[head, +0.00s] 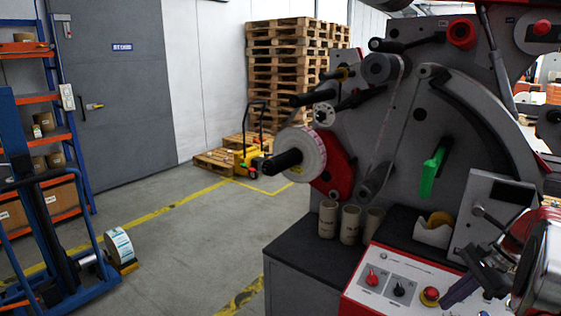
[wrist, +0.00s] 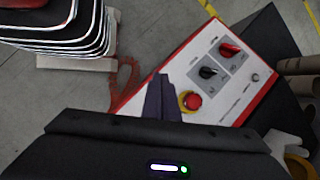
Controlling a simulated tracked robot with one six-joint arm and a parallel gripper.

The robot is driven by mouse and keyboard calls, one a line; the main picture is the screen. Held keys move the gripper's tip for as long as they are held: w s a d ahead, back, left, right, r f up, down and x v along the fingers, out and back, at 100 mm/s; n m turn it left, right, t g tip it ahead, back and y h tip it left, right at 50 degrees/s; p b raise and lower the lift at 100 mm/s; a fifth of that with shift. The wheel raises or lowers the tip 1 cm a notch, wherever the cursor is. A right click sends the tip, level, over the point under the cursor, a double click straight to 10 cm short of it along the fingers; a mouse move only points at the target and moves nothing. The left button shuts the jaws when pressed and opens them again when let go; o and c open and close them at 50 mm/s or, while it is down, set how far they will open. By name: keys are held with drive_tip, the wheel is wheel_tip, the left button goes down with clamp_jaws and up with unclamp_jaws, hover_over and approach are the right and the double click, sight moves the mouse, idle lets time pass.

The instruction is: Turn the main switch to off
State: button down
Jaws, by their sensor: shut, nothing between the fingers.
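The white, red-edged control panel (head: 395,262) is at the lower right of the head view and in the middle of the wrist view (wrist: 215,105). It carries a red rotary switch (head: 372,278), also in the wrist view (wrist: 229,50), and a black rotary switch (head: 399,289), also in the wrist view (wrist: 208,72). The labels are too small to read, so I cannot tell by text which is the main switch. My gripper (wrist: 160,98) is shut and empty. Its dark fingers show over the panel's near part, beside the red mushroom button (wrist: 192,101), apart from both switches.
A small round button (wrist: 255,77) sits on the panel. Cardboard cores (head: 350,224) and a tape dispenser (head: 434,230) stand behind it. The grey machine (head: 440,130) with a label roll (head: 302,153) rises beyond. Open floor (head: 195,255) lies to the left.

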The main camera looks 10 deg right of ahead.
drive_tip(key=s+a+r+n+t+h, duration=0.1)
drive_tip(key=s+a+r+n, duration=0.2)
drive_tip(key=a, duration=0.8)
drive_tip(key=s+a+r+n+t+h, duration=0.1)
drive_tip(key=s+a+r+n+h, duration=0.1)
drive_tip(key=s+a+n, duration=0.6)
drive_tip(key=s+a+r+n+t+h, duration=0.1)
drive_tip(key=s+a+r+n, duration=0.3)
drive_tip(key=a, duration=1)
drive_tip(key=s+n+h, duration=0.1)
drive_tip(key=n, duration=0.2)
drive_tip(key=shift+s+a+r+n, duration=0.2)
drive_tip(key=shift+s+a+n, duration=0.1)
drive_tip(key=shift+s, duration=0.1)
